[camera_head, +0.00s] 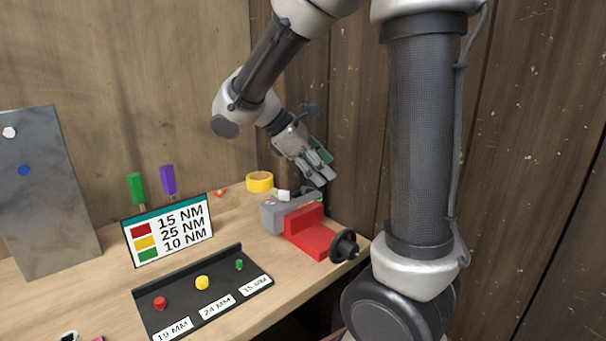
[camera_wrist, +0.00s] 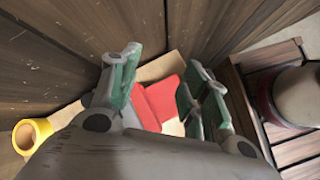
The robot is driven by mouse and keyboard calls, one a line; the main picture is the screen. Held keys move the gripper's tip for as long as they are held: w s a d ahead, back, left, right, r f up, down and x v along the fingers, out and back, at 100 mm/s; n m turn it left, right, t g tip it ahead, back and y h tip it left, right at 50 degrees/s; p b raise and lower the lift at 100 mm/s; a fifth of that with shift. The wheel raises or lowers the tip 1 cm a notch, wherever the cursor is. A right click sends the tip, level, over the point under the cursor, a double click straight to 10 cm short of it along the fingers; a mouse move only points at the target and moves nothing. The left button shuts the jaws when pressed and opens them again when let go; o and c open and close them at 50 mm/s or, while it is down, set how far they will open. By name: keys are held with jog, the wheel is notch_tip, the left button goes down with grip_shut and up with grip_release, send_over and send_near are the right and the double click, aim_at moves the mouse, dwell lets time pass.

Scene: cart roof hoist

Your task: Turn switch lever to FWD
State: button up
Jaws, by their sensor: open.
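I cannot make out a switch lever or a FWD mark in either view. My gripper (camera_head: 318,177) is open and empty, pointing down above the back right of the workbench. In the wrist view its two fingers with green pads (camera_wrist: 160,68) stand apart, with the red vise (camera_wrist: 160,100) showing between and beyond them. In the head view the red vise (camera_head: 312,238) with grey jaws sits below the gripper, which appears clear of it. A small white piece (camera_head: 283,195) shows at the grey part; I cannot tell what it is.
A yellow ring (camera_head: 260,182) lies behind the vise. A black handwheel (camera_head: 344,246) sticks out at the bench's right edge. A torque sign (camera_head: 168,230), a black tray (camera_head: 148,296) with coloured pieces and a grey panel (camera_head: 45,190) stand left. Wooden walls rise close behind and right.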

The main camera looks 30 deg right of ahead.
aim_at(299, 172)
jog(key=w+a+f+n+h, duration=0.1)
jog(key=w+n, duration=0.1)
jog(key=w, duration=0.1)
jog(key=w+a+f+n+t+h, duration=0.1)
jog(key=w+a+n+h, duration=0.1)
jog(key=w, duration=0.2)
jog(key=w+a+f+n+h, duration=0.1)
jog(key=w+a+n+h, duration=0.1)
jog(key=w, duration=0.1)
jog(key=shift+w+a+n+t, duration=0.2)
jog(key=shift+n+t, duration=0.1)
jog(key=x, duration=0.7)
jog(key=shift+d+f, duration=0.15)
jog(key=shift+d, duration=0.15)
grip_shut()
